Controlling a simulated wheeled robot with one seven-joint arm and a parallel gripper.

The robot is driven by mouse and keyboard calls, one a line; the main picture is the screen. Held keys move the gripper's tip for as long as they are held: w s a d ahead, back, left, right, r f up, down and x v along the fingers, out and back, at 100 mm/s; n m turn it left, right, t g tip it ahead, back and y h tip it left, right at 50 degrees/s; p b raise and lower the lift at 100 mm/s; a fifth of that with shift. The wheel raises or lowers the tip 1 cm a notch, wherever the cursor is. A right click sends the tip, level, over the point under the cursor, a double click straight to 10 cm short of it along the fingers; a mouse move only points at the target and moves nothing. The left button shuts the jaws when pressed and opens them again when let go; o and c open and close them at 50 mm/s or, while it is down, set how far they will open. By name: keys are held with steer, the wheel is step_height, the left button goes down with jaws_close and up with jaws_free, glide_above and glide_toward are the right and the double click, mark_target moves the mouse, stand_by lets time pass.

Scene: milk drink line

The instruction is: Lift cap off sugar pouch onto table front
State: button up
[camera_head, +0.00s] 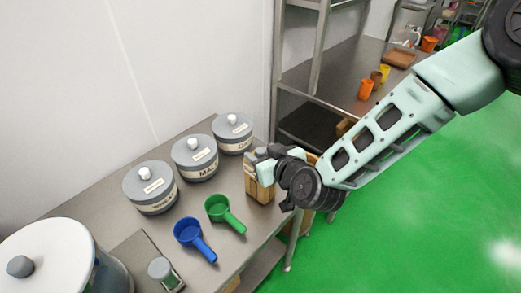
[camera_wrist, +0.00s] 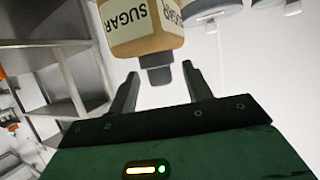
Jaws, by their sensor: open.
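The sugar pouch (camera_head: 261,187) is a tan container standing upright near the right edge of the steel table (camera_head: 112,212). In the wrist view the pouch (camera_wrist: 140,25) appears upside down, with its SUGAR label showing. Its dark grey cap (camera_wrist: 159,75) appears between my two fingertips, with a gap on each side. My gripper (camera_head: 260,155) is open at the top of the pouch and holds nothing. In the head view the gripper mostly hides the cap.
Several grey lidded canisters (camera_head: 196,160) line the wall side of the table. A green scoop (camera_head: 224,211) and a blue scoop (camera_head: 194,238) lie left of the pouch. A large white pot (camera_head: 62,262) stands at lower left. A steel shelf rack (camera_head: 298,60) stands behind.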

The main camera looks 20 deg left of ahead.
steer(key=shift+x, duration=0.85)
steer(key=c, duration=1)
steer(key=shift+r, duration=0.15)
